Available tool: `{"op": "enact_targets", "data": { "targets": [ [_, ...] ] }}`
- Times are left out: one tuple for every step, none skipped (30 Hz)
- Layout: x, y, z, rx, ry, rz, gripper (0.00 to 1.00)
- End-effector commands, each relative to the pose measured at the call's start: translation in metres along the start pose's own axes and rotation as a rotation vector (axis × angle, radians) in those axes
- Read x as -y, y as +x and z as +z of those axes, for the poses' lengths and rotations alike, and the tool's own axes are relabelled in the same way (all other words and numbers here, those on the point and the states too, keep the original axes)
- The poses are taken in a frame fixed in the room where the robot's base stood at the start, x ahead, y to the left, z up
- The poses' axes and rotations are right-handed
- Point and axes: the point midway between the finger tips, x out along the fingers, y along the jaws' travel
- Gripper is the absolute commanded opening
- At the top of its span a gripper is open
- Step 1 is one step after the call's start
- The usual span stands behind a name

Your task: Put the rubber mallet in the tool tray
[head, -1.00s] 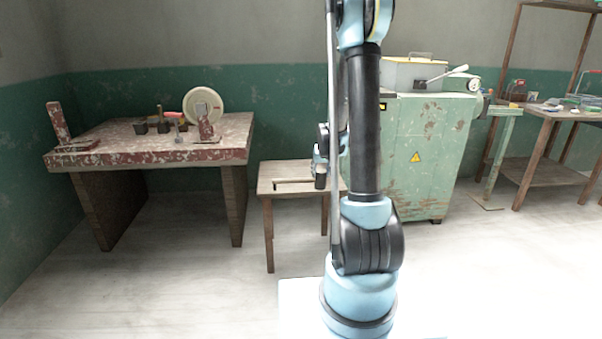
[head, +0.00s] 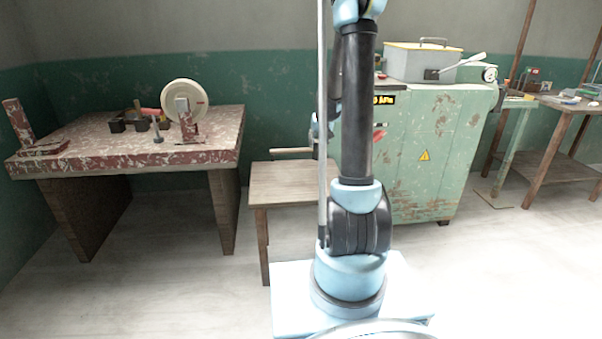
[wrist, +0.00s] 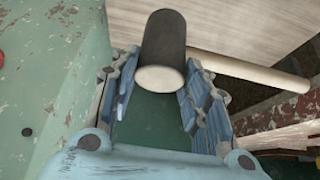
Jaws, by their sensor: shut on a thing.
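The rubber mallet (wrist: 163,48) has a black cylindrical head with a pale end face and a pale wooden handle. In the wrist view its head is between the fingers of my gripper (wrist: 160,72), which is shut on it; the handle runs off to the right. In the head view the mallet's handle (head: 291,150) shows above the back of the wooden stool; its head and my gripper are mostly hidden behind my arm. A dark open-topped container (head: 130,126) on the red table at left holds tools. It may be the tool tray, but I cannot tell for sure.
The red-topped table (head: 85,150) also bears a pale round wheel (head: 186,97) and a small upright tool. The wooden stool (head: 285,182) looks bare. A green cabinet (head: 425,135) with a grey lidded box (head: 415,60) stands close to my arm. The floor at left is open.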

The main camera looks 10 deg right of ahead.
Motion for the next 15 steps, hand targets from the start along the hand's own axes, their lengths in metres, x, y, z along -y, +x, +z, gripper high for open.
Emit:
{"op": "enact_targets", "data": {
  "targets": [
    [0.000,0.005,0.003,0.000,0.000,0.000,0.00],
    [0.001,0.009,0.005,0.000,-0.001,0.000,0.00],
    [0.002,0.015,0.008,0.000,-0.002,-0.001,0.00],
    [0.002,0.019,0.011,0.000,-0.003,-0.001,0.00],
    [0.003,0.023,0.013,0.000,-0.004,-0.002,0.00],
    [0.004,0.029,0.015,0.000,-0.005,-0.002,0.00],
    [0.005,0.032,0.017,0.000,-0.005,-0.003,0.00],
    [0.006,0.035,0.019,0.000,-0.006,-0.003,0.00],
    [0.006,0.039,0.021,0.000,-0.007,-0.003,0.00],
    [0.007,0.041,0.023,0.000,-0.007,-0.004,0.00],
    [0.007,0.043,0.024,0.000,-0.008,-0.004,0.00],
    [0.008,0.044,0.025,0.000,-0.008,-0.004,0.00],
    [0.008,0.045,0.025,0.000,-0.009,-0.004,0.00],
    [0.009,0.046,0.026,0.000,-0.009,-0.005,0.00],
    [0.009,0.048,0.027,0.000,-0.009,-0.005,0.00]
  ]
}}
